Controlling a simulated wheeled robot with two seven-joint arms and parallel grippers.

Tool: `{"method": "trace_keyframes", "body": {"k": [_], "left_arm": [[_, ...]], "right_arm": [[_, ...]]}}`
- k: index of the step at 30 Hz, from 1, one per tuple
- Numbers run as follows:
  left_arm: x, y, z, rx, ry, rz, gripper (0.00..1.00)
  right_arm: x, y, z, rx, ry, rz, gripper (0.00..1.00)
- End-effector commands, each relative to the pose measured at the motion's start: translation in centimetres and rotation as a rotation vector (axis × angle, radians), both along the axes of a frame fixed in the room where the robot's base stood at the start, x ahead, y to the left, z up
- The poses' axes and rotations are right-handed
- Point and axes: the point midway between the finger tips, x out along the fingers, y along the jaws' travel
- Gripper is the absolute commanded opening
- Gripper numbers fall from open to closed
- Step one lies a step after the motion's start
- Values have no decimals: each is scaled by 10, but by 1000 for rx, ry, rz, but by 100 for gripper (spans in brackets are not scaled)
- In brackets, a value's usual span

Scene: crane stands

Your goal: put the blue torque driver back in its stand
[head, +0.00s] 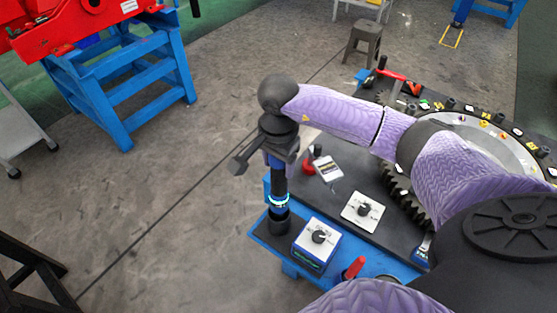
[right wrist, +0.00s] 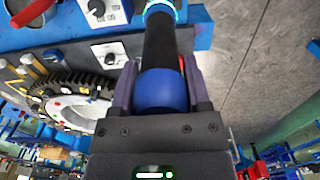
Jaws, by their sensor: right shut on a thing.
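The blue torque driver (head: 279,188) stands about upright at the near left corner of the workbench, with a dark shaft and a glowing ring low on it. My right gripper (head: 279,158) is shut on its upper part from above. In the right wrist view the driver's blue end (right wrist: 163,92) sits between the two fingers (right wrist: 162,80), and the dark shaft runs away to the glowing ring. A black cup-like stand (head: 279,222) is directly below the driver, in line with it. I cannot tell how deep the driver's lower end sits in it. My left gripper is not in view.
A white-topped box with a black knob (head: 317,245) stands close right of the stand. A second knob panel (head: 362,211), a red-handled tool (head: 354,267) and a large toothed ring (head: 480,135) are further right. Grey floor (head: 170,200) lies open to the left.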

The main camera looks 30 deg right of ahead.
Motion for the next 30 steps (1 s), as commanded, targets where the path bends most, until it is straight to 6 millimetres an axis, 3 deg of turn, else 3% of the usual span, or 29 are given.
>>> {"method": "trace_keyframes", "body": {"k": [30], "left_arm": [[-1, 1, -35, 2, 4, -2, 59]], "right_arm": [[1, 0, -36, 0, -2, 0, 0]]}}
